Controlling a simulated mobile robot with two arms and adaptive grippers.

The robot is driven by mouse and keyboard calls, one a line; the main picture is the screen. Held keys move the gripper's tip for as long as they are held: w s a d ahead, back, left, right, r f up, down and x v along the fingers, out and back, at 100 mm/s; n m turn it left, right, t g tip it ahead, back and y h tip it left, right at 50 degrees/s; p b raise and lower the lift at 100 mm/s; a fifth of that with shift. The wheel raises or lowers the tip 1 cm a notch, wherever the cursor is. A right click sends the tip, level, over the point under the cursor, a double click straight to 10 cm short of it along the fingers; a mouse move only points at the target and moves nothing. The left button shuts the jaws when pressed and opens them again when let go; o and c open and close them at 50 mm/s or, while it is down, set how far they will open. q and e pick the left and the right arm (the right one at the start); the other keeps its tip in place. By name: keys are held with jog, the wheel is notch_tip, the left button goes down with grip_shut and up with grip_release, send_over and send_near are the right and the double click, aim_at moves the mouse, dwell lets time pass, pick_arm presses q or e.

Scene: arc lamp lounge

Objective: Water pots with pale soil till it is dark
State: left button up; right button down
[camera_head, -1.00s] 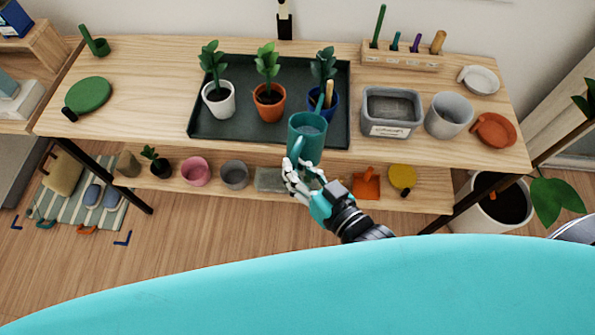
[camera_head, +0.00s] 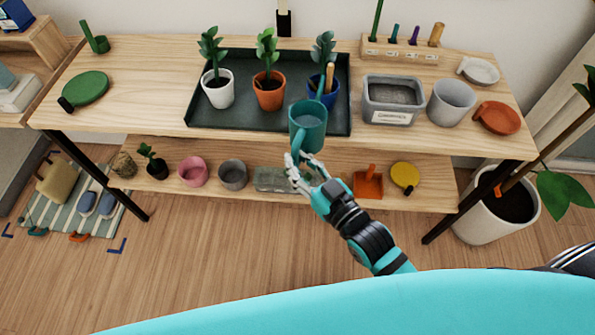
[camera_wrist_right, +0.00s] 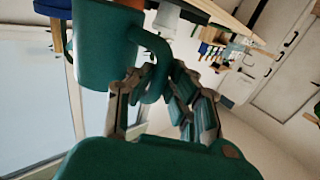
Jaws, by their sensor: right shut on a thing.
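A teal mug (camera_head: 306,130) hangs upright over the tray's front edge, just in front of the blue pot. My right gripper (camera_head: 300,168) is shut on its handle; the handle also shows in the right wrist view (camera_wrist_right: 155,62), between the fingers (camera_wrist_right: 150,98). On the dark tray (camera_head: 228,122) stand a white pot (camera_head: 219,95), an orange pot (camera_head: 269,97) and a blue pot (camera_head: 332,98), each with a green plant. The soil in the white and orange pots looks dark. The blue pot's soil is mostly hidden by tools in it and its plant. My left gripper is not in view.
Right of the tray stand a grey labelled bin (camera_head: 391,113), a grey pot (camera_head: 451,103) and an orange dish (camera_head: 497,118). A wooden tool rack (camera_head: 400,50) is behind. A lower shelf (camera_head: 215,204) holds small pots.

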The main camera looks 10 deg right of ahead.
aim_at(298, 153)
jog(key=shift+w, duration=0.1)
jog(key=shift+r, duration=0.1)
notch_tip(298, 153, up, 3)
jog(key=p, duration=0.3)
jog(key=shift+p, duration=0.4)
